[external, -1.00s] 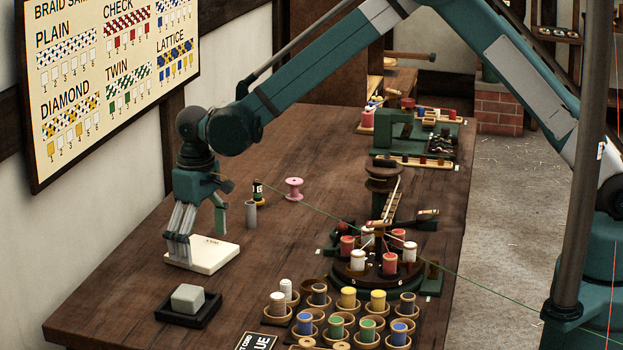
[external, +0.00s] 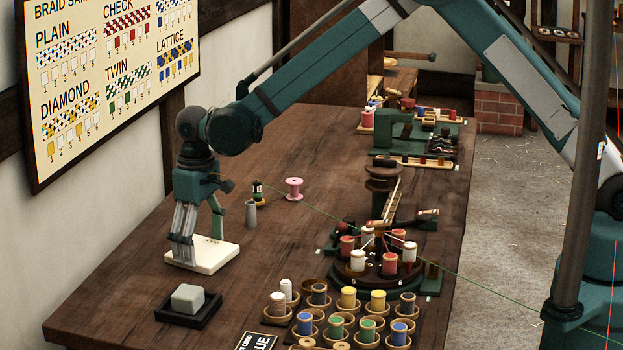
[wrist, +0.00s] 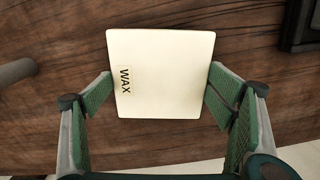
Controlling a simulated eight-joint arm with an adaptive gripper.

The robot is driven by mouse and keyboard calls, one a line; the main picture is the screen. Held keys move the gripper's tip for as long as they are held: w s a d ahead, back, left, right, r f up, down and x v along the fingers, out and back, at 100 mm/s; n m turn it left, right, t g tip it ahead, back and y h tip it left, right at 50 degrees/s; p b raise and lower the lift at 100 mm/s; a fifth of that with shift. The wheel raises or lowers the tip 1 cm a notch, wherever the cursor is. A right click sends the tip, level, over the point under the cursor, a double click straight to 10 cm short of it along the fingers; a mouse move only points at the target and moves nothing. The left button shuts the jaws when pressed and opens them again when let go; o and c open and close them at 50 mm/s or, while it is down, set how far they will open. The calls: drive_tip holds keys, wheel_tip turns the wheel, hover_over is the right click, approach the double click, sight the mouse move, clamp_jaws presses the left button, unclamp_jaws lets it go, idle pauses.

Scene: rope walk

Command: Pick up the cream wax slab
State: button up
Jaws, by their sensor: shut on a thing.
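The cream wax slab (external: 212,258) lies flat on the wooden table near its left side, with no clear gap beneath it. In the wrist view the slab (wrist: 165,75) is a pale square with the word WAX near its left edge. My gripper (external: 200,248) points down over the slab with a finger on either side. In the wrist view my gripper (wrist: 162,90) has its green-padded fingers against the slab's left and right edges, shut on it. The fingers hide part of the slab in the external view.
A pale grey block (external: 188,298) sits in a black tray (external: 207,313) in front of the slab. A grey cylinder (external: 251,215), a dark bottle (external: 258,192) and a pink spool (external: 293,188) stand behind right. Several thread spools in bowls crowd the front right.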

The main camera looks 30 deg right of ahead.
sight(201, 250)
drive_tip(key=shift+r, duration=0.2)
wheel_tip(201, 250, up, 10)
drive_tip(key=p, duration=0.1)
drive_tip(key=shift+f, duration=0.15)
